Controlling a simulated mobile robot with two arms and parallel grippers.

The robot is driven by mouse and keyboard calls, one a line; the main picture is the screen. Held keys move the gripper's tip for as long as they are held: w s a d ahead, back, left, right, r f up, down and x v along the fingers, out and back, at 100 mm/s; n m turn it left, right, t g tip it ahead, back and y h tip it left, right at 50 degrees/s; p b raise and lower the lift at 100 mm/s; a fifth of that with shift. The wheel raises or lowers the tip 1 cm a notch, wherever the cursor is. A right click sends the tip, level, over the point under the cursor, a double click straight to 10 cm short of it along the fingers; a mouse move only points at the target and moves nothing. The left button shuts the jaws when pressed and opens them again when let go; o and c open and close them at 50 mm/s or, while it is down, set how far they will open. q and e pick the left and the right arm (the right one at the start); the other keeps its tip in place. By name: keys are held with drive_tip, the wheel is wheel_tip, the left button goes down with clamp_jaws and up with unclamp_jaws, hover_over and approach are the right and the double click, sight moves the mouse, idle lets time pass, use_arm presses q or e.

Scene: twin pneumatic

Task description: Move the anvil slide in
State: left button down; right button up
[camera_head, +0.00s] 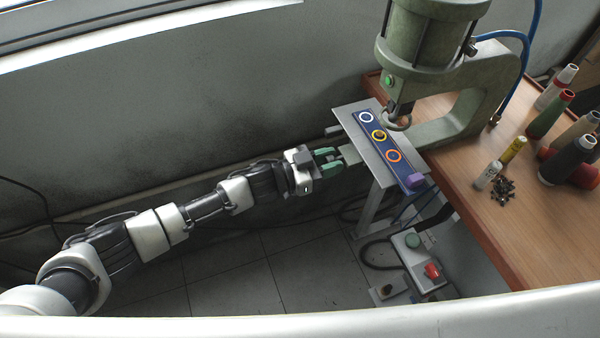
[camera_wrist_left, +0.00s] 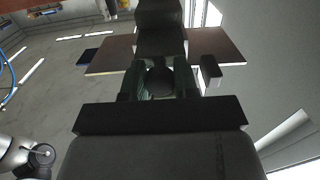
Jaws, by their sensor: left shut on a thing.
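The green pneumatic press (camera_head: 430,60) stands at the left edge of the wooden table. Under its head lies a grey plate (camera_head: 349,124) that sticks out past the table edge. On it lies a dark blue strip (camera_head: 367,127) with a white, a yellow and an orange ring and a purple block at its near end. A grey tab (camera_head: 352,155), seemingly the anvil slide's end, sticks out left from below the plate. My left gripper (camera_head: 334,161), with green fingers, is shut on it. In the left wrist view a dark round part (camera_wrist_left: 160,82) shows between the fingers. My right gripper is not seen.
Thread cones (camera_head: 551,115), small bottles (camera_head: 487,175) and a pile of small dark parts (camera_head: 503,188) stand on the table to the right. Floor left of the press is mostly clear.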

sight(345, 156)
use_arm(q)
drive_tip(key=x, duration=0.3)
drive_tip(key=shift+d+b, duration=0.1)
drive_tip(key=shift+b, duration=0.25)
drive_tip(key=c, duration=1.2)
unclamp_jaws()
drive_tip(key=o, duration=0.4)
drive_tip(key=shift+w+d, duration=0.1)
drive_tip(key=shift+d, duration=0.05)
drive_tip(key=shift+c, duration=0.2)
drive_tip(key=b+v, duration=0.1)
drive_tip(key=v, duration=0.9)
drive_tip(key=shift+a, duration=0.35)
